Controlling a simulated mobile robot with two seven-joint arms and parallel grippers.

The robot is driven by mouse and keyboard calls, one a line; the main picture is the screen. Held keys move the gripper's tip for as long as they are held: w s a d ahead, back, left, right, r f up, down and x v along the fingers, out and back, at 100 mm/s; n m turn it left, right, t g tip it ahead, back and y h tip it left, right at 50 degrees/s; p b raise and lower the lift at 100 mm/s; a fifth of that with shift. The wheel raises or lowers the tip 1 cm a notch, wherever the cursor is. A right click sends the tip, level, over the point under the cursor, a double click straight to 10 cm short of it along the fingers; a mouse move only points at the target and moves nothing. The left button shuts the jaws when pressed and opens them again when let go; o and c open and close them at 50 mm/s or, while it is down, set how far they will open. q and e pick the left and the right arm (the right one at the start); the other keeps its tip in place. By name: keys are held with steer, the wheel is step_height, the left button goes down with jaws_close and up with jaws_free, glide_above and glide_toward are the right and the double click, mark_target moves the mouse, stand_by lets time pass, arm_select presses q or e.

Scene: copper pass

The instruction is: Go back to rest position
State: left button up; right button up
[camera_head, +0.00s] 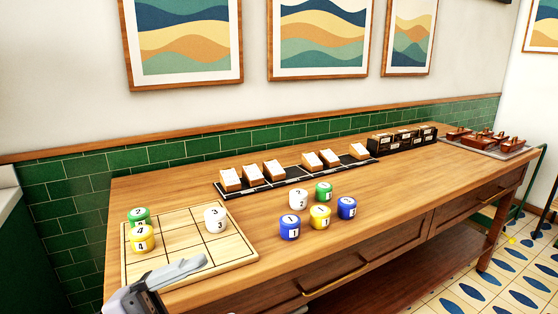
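My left gripper (190,268) comes in from the lower left, over the front edge of the wooden grid board (243,248). Its fingers point right, and no piece shows between them; I cannot make out the gap. My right gripper is not in view. On the board stand a green piece (138,213), a yellow piece (142,240) and a white piece (215,220). Right of the board, on the tabletop, stand a white piece (298,198), a green piece (323,192), a yellow piece (320,217), a blue piece (290,228) and another blue piece (347,208).
The wooden table (400,200) has a black tray (290,174) of card blocks along its back, then black boxes (395,144) and a grey tray (500,151) with brown items. A green-tiled wall (130,165) stands behind. The tabletop's right front is clear.

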arm_select(q)
steer(key=w+a+f+n+t+y+p, duration=0.15)
steer(key=a+f+n+t+y, duration=0.25)
steer(key=f+n+t+y, duration=0.45)
steer(key=w+a+f+n+t+y, duration=0.2)
steer(key=a+f+n+t+y, duration=0.3)
steer(key=n, duration=0.7)
steer(key=s+f+n+g+y, duration=0.2)
steer(key=s+f, duration=0.4)
steer(key=f, duration=0.4)
steer(key=s+a+f+n+g+y, duration=0.1)
steer(key=s+f+n+g+y, duration=0.2)
steer(key=s+f+g, duration=0.3)
step_height(320, 180, down, 4)
steer(key=shift+s+a+r+n+g+p, duration=0.15)
steer(key=shift+s+n+g+p, duration=0.2)
steer(key=shift+n+p, duration=0.15)
steer(key=shift+w+y, duration=0.1)
steer(key=shift+y, duration=0.15)
